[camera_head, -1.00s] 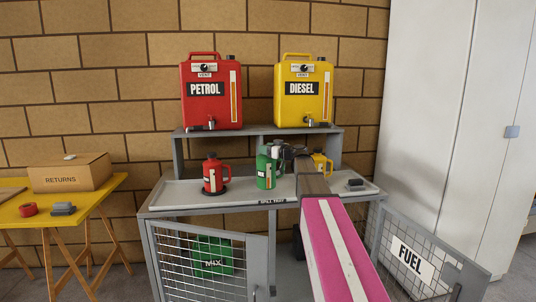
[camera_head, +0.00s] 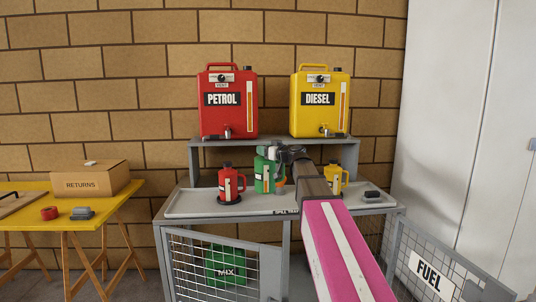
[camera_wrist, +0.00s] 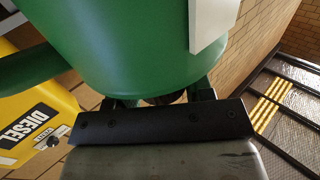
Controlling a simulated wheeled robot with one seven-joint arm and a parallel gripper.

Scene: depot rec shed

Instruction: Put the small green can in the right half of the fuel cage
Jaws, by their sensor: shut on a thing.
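The small green can (camera_head: 263,175) has a white label and a handle. My gripper (camera_head: 283,154) is shut on its upper part, at the spill tray on top of the fuel cage (camera_head: 287,240). The can looks upright and slightly raised, but a gap below it is hard to make out. In the wrist view, the green can (camera_wrist: 120,45) fills the top, close against my gripper (camera_wrist: 160,100). The cage's mesh doors stand open. My arm hides much of its right half.
A red can (camera_head: 229,186) and a yellow can (camera_head: 338,178) flank the held can; a small orange item (camera_head: 280,186) is close by. A green MIX can (camera_head: 225,266) is in the cage's left half. The FUEL door (camera_head: 431,272) swings out right. Petrol (camera_head: 228,118) and diesel (camera_head: 320,118) tanks stand above.

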